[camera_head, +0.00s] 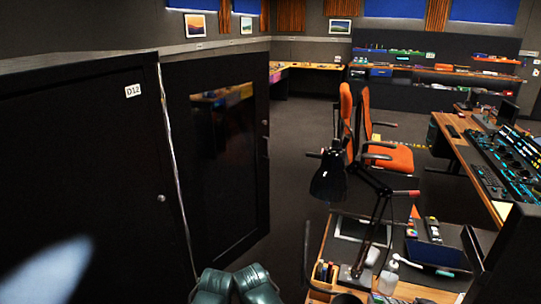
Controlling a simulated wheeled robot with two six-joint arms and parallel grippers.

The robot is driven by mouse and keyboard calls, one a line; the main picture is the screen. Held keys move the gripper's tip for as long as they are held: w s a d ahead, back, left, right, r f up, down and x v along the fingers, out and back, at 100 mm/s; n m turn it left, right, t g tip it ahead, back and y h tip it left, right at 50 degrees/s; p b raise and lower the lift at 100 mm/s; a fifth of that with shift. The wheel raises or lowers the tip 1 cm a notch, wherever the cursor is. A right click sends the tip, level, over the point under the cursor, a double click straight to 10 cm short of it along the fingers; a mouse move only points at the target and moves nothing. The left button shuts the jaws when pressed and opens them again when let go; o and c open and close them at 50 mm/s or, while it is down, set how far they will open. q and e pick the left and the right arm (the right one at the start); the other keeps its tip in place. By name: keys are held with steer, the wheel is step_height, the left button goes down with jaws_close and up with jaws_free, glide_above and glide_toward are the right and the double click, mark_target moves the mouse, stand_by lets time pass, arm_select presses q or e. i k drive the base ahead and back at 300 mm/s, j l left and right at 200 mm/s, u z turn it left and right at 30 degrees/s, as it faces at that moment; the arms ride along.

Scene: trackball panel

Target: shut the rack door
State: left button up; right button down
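A tall black rack cabinet (85,165) fills the left of the head view, with a white label "D12" and a small round lock on its near face. Beyond its bright vertical edge is a dark door panel (180,125) with a glossy glass pane (225,150). A handle (264,149) is on the panel's far right edge. The panel recedes to the right, at an angle to the labelled face. I cannot tell how wide its gap to the rack frame is.
Dark floor (300,170) is clear right of the door panel. Orange chairs (391,158) stand beyond it. A desk (425,285) with a black lamp (328,178), bottles and small items is at the lower right. A console desk (470,155) stands farther right.

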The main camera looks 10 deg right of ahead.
mark_target(231, 139)
steer(key=i+j, duration=0.35)
steer(key=i, duration=0.15)
steer(key=i+j, duration=0.35)
steer(key=i+z, duration=0.25)
steer(key=i, duration=0.15)
steer(key=i+j+z, duration=0.1)
steer(key=i+z, duration=0.15)
steer(key=i, duration=0.2)
steer(key=i+j+z, duration=0.25)
steer(key=i, duration=0.15)
steer(key=i+l, duration=0.1)
steer(key=i, duration=0.35)
steer(key=i+l+u, duration=0.1)
steer(key=i, duration=0.4)
steer(key=i+l, duration=0.1)
steer(key=i, duration=0.35)
